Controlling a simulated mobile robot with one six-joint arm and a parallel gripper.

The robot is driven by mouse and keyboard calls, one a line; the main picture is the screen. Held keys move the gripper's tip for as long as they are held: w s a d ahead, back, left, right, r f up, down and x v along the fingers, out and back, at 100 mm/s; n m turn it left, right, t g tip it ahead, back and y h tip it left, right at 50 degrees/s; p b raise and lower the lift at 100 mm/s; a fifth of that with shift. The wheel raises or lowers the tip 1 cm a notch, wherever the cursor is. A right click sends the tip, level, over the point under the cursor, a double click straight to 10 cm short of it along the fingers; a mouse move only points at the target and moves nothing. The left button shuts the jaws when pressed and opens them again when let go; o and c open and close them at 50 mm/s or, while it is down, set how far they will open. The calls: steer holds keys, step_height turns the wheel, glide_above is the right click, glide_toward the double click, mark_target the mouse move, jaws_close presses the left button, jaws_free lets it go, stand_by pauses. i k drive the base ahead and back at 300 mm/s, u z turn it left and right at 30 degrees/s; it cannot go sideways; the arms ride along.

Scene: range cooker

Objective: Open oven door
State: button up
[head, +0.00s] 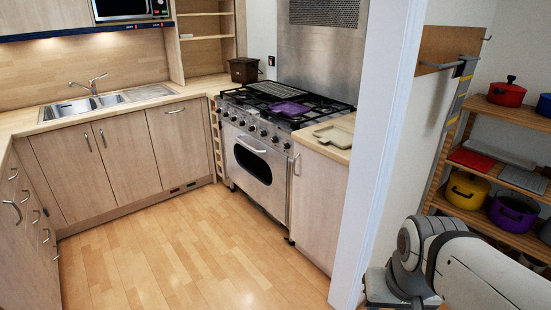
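The oven door (256,172) is the steel front of the range cooker (279,129), with a dark oval window. It looks shut, flush with the cooker front. Its bar handle (251,145) runs across the top of the door, below the row of dark knobs. The door is in the middle of the head view, across the floor from me. Part of my arm shows at the lower right, well apart from the cooker. My gripper's fingers cannot be made out.
A white wall edge (380,150) stands between my arm and the cooker. The wooden floor (180,255) before the oven is clear. A cabinet (317,208) adjoins the cooker on the right. Shelves with pots (466,190) stand at the far right. A purple item (291,108) lies on the hob.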

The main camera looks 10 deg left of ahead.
mark_target(273, 195)
steer(key=u, duration=1.5)
steer(key=i, duration=5.25)
steer(key=z, duration=1.3)
